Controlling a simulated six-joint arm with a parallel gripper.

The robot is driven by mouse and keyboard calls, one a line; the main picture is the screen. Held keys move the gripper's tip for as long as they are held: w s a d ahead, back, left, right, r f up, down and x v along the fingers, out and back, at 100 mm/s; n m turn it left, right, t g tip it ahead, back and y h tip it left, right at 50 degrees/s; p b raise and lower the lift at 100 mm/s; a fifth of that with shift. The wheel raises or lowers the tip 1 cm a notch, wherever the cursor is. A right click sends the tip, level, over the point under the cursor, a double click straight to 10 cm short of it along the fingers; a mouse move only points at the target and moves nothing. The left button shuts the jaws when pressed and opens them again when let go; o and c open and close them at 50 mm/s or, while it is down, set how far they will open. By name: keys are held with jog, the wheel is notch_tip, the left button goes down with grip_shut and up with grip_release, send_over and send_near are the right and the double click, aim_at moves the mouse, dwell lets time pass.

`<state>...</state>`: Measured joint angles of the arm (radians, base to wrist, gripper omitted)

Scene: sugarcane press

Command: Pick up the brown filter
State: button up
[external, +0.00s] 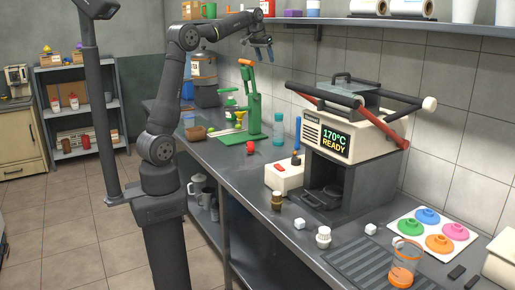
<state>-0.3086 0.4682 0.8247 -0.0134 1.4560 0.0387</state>
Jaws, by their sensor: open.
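A brown, cup-shaped piece (195,133) rests on the left part of the dark counter (235,165), left of the green press (252,108). It looks like the brown filter, though it is small here and its details cannot be made out. My gripper (263,55) is open and points down, high above the counter behind the green press. It is well above and to the right of the brown piece and touches nothing. No object shows between its fingers.
The heated machine (350,140) reads 170°C READY. A small brown jar (277,201) stands before it. A shelf (400,20) runs overhead along the wall.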

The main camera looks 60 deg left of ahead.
jog(key=s+d+r+m+h, duration=0.15)
jog(key=d+m, duration=0.25)
jog(key=d, duration=1.2)
jog(key=s+d+m+g, duration=0.1)
jog(key=s+d+m, duration=0.2)
jog(key=d, duration=0.5)
jog(key=s+d+m+g, duration=0.1)
jog(key=s+d+m, duration=0.2)
jog(key=s+d, duration=0.3)
jog(key=s+d+m+g, duration=0.1)
jog(key=s+d, duration=0.4)
jog(key=d, duration=0.5)
jog(key=shift+d+r+m, duration=0.25)
jog(key=shift+m, duration=0.65)
jog(key=s+d+m+g, duration=0.1)
jog(key=s+d+m, duration=0.3)
jog(key=s+d, duration=0.45)
send_near(277, 201)
jog(key=f, duration=0.2)
jog(key=a+f, duration=0.1)
jog(key=w+f, duration=0.1)
jog(key=f, duration=0.1)
jog(key=shift+a+f, duration=0.3)
jog(key=shift+a, duration=0.1)
jog(key=shift+w+d+f, duration=0.1)
jog(key=shift+d+f, duration=0.05)
jog(key=shift+f, duration=1.2)
jog(key=shift+d+f, duration=0.15)
jog(key=shift+f, duration=1.25)
jog(key=shift+c, duration=0.5)
